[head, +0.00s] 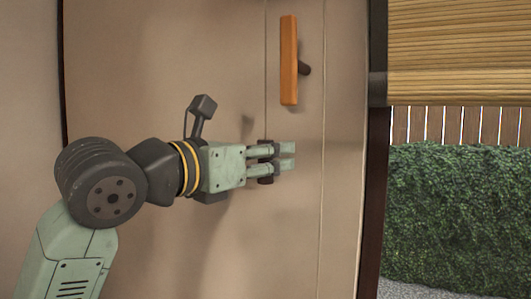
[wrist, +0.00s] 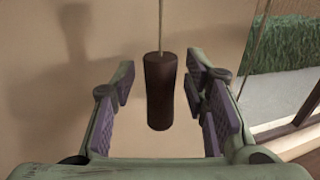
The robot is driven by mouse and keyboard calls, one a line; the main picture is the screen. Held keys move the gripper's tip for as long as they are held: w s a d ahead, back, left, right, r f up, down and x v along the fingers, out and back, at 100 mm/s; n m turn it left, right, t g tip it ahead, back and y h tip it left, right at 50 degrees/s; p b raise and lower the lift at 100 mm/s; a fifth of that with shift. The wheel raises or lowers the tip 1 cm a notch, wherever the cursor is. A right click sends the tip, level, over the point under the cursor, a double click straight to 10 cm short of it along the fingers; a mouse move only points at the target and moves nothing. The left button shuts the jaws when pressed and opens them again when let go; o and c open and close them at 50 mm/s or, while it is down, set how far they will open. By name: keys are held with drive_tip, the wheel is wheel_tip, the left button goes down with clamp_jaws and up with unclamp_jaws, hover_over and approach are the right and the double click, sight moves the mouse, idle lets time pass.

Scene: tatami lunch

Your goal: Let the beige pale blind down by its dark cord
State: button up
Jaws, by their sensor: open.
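The beige slatted blind (head: 460,50) hangs at the upper right of the head view, its lower edge above a fence and hedge. A thin cord (head: 265,70) runs straight down the wall to my gripper (head: 290,157). In the wrist view a dark brown cylindrical pull (wrist: 160,92) hangs upright on that cord (wrist: 161,25). My gripper (wrist: 165,105) is open, with the pull between its purple-padded fingers. Gaps show on both sides, so the pads appear apart from it. In the head view the fingers largely cover the pull.
An orange wooden handle-like piece (head: 289,60) on a dark peg is fixed above my gripper. A second thin cord (head: 322,200) hangs to the right. A dark post (head: 373,190) edges the opening, with a hedge (head: 450,215) outside. The wall is close behind the pull.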

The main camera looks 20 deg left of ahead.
drive_tip(key=shift+c, duration=0.3)
clamp_jaws()
idle(0.5)
